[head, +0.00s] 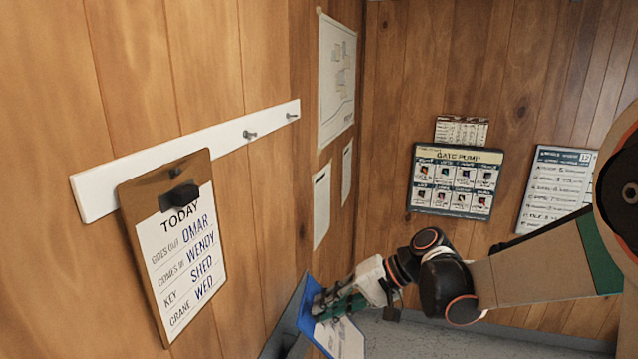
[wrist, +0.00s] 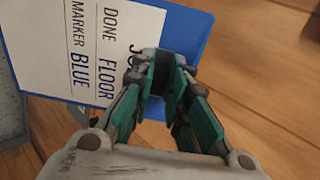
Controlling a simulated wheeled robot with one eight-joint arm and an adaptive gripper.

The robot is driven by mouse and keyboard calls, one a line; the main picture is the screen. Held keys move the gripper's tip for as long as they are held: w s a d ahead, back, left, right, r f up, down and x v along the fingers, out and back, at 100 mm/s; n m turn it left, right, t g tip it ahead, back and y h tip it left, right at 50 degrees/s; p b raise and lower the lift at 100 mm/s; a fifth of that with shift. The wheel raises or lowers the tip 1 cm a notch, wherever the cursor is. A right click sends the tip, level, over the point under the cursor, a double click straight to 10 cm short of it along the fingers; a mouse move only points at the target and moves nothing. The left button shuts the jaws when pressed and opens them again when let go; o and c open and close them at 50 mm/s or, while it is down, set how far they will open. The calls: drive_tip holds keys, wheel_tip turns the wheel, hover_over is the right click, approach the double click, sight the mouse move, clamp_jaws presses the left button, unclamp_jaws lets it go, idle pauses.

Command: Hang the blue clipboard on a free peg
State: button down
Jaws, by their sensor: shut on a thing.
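The blue clipboard (head: 309,318) is low in the head view, tilted, with a white sheet on it. In the wrist view the blue clipboard (wrist: 184,38) shows its sheet with "DONE FLOOR" and "MARKER BLUE". My gripper (head: 326,302) is shut on its clip end; the fingers (wrist: 165,85) hide the clip in the wrist view. The white peg rail (head: 170,158) runs along the left wall, above and left of my gripper. Two bare pegs show, a middle peg (head: 250,135) and a far peg (head: 292,116). A brown clipboard (head: 150,265) hangs at the rail's near end.
Papers (head: 321,205) are fixed to the left wall beyond the rail. A "GATE PUMP" board (head: 453,181) and another board (head: 556,190) are on the back wall. A grey surface (head: 400,335) lies below my arm. The wall under the two bare pegs is clear.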

wheel_tip(320, 180, up, 33)
drive_tip(key=a+m+t+y+p, duration=0.2)
drive_tip(key=t+y+p, duration=0.2)
drive_tip(key=y+p, duration=0.5)
drive_tip(key=w+a+h+p, duration=0.1)
drive_tip(key=w+a+h, duration=0.1)
drive_tip(key=a, duration=0.6)
drive_tip(key=shift+w+a+f, duration=0.2)
drive_tip(key=shift+w, duration=0.6)
drive_tip(key=shift+s+a+f, duration=0.1)
drive_tip(key=shift+f, duration=0.15)
drive_tip(key=c, duration=1.5)
unclamp_jaws()
